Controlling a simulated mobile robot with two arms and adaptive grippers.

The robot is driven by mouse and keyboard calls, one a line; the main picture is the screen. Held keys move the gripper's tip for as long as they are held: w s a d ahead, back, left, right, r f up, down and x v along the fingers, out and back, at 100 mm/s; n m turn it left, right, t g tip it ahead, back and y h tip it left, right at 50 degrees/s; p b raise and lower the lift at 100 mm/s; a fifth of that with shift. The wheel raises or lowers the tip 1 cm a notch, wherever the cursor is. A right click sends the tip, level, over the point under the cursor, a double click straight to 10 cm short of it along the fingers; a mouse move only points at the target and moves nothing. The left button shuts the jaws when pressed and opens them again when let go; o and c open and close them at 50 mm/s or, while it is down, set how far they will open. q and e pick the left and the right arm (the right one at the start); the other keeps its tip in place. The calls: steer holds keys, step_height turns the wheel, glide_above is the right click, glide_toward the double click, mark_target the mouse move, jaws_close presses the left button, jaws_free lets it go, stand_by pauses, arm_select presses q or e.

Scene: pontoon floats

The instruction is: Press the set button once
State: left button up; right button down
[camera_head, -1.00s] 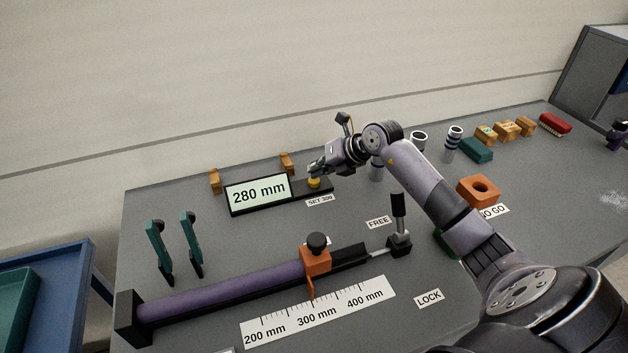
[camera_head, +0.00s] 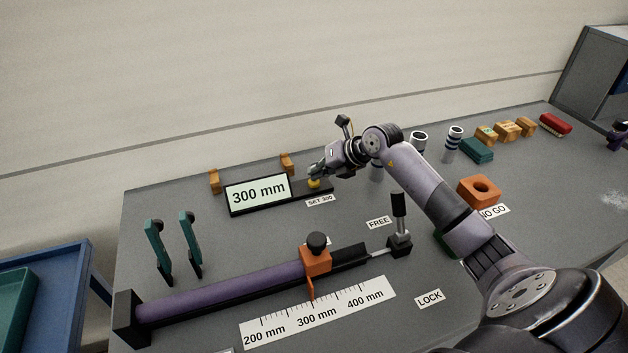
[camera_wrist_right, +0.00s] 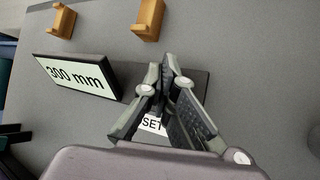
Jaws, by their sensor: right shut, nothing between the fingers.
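The yellow set button (camera_head: 314,183) sits on a dark base at the right of the display, behind the "SET 300" label (camera_head: 320,200). The display (camera_head: 259,191) reads "300 mm"; it also shows in the right wrist view (camera_wrist_right: 76,73). My right gripper (camera_head: 315,174) is shut and empty, its fingertips at the top of the button. In the right wrist view the closed fingers (camera_wrist_right: 165,68) hide the button and part of the label, so contact is not clear there. My left gripper is not in view.
A purple rail with an orange slider (camera_head: 316,262) and a ruler strip (camera_head: 318,312) lies in front. An upright black lever (camera_head: 398,212) stands by the "FREE" label. Wooden brackets (camera_head: 214,181) stand behind the display. An orange block (camera_head: 478,192) lies right of my arm.

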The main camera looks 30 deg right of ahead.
stand_by(0.3)
steer(key=shift+r+p, duration=0.65)
steer(key=shift+r, duration=0.15)
steer(key=shift+r+p, duration=1.85)
steer(key=shift+r, duration=0.65)
